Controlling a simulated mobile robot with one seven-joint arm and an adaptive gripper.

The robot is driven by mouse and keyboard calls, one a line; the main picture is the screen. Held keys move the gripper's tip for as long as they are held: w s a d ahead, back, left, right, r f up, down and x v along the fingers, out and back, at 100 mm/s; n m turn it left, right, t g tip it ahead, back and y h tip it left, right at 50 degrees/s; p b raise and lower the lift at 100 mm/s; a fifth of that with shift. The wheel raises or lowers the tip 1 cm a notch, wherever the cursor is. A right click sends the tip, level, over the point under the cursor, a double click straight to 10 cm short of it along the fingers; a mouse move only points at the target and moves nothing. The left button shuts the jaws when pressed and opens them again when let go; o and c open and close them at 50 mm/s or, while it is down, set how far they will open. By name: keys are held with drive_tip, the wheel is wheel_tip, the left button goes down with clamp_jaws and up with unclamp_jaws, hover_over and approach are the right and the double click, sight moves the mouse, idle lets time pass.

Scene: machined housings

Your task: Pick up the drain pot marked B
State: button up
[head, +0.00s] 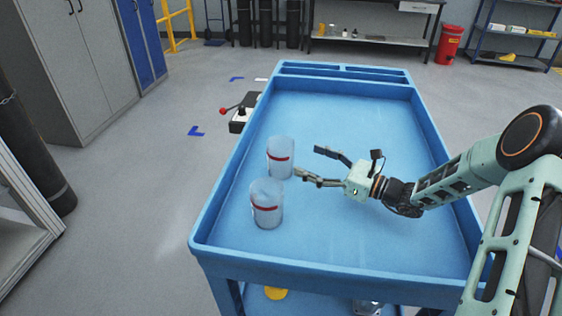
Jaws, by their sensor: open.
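Two clear, cylindrical pots with red bands stand upright on the left part of the blue cart top. I cannot read a letter on either, so I cannot tell which is marked B. My gripper (307,161) is open and empty, its fingers pointing left. It is just right of the farther pot; the lower fingertip appears close to that pot's lower right side, and contact cannot be told.
The blue cart (345,262) has a raised rim and shallow compartments at its far end. Its top is clear behind and in front of my gripper. A dark device with a red knob (224,110) is beside the cart's left edge. A yellow object (276,293) lies on the lower shelf.

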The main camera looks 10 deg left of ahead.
sight(292, 156)
drive_tip(key=x, duration=0.5)
drive_tip(key=b+x, duration=0.1)
drive_tip(key=x, duration=0.2)
drive_tip(key=shift+s+a+f, duration=0.2)
drive_tip(key=shift+a, duration=0.1)
drive_tip(key=shift+w+a+r, duration=0.1)
drive_tip(key=shift+w+a, duration=0.15)
drive_tip(key=shift+a, duration=0.35)
drive_tip(key=shift+c, duration=0.7)
drive_tip(key=c, duration=1.2)
drive_tip(key=shift+o, duration=0.2)
